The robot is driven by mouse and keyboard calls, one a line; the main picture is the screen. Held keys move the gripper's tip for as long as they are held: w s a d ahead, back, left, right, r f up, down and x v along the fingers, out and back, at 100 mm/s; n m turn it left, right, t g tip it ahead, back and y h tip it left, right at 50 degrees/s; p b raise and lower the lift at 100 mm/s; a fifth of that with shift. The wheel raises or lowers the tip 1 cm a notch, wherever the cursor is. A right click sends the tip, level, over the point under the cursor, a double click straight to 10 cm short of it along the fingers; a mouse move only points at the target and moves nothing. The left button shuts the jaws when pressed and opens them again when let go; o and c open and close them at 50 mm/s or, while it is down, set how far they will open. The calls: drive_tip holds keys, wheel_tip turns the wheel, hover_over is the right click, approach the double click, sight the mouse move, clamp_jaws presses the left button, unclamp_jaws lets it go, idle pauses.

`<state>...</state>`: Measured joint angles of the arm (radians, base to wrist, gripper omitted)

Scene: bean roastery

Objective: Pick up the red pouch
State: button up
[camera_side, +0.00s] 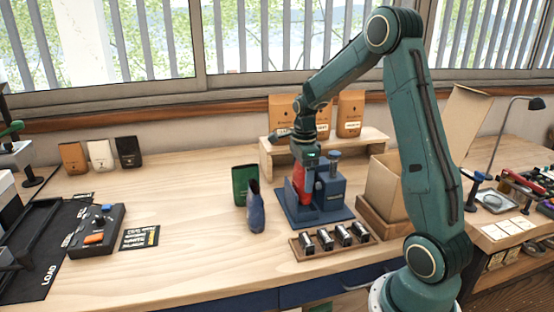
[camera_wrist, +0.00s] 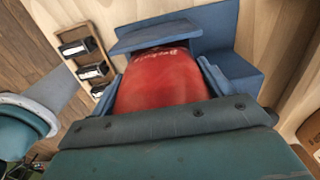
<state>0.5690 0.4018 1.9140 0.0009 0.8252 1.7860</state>
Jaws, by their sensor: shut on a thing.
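The red pouch (camera_side: 301,184) is upright at the blue bench device (camera_side: 330,196), near the middle of the table. My gripper (camera_side: 304,165) points down from above and is shut on the pouch's upper part. In the wrist view the red pouch (camera_wrist: 160,82) fills the middle, with pale lettering at its far edge and blue parts of the device close around it. My gripper hides part of it. I cannot tell whether its bottom touches the device base.
A green pouch (camera_side: 243,184) and a blue pouch (camera_side: 257,212) stand just left of the device. A rack of small dark-and-silver items (camera_side: 333,240) lies in front. A cardboard box (camera_side: 384,187) stands right; a wooden shelf (camera_side: 368,139) with brown bags is behind.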

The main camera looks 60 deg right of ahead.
wheel_tip(320, 180, up, 16)
drive_tip(key=shift+f, duration=0.25)
drive_tip(key=shift+a, duration=0.1)
idle(0.5)
drive_tip(key=w+a+n, duration=0.1)
drive_tip(key=a+n, duration=0.3)
drive_tip(key=a, duration=1.5)
drive_tip(key=shift+w+f+n, duration=0.3)
drive_tip(key=shift+w, duration=0.1)
drive_tip(key=shift+a, duration=0.1)
wheel_tip(320, 180, down, 16)
drive_tip(key=shift+f, duration=2)
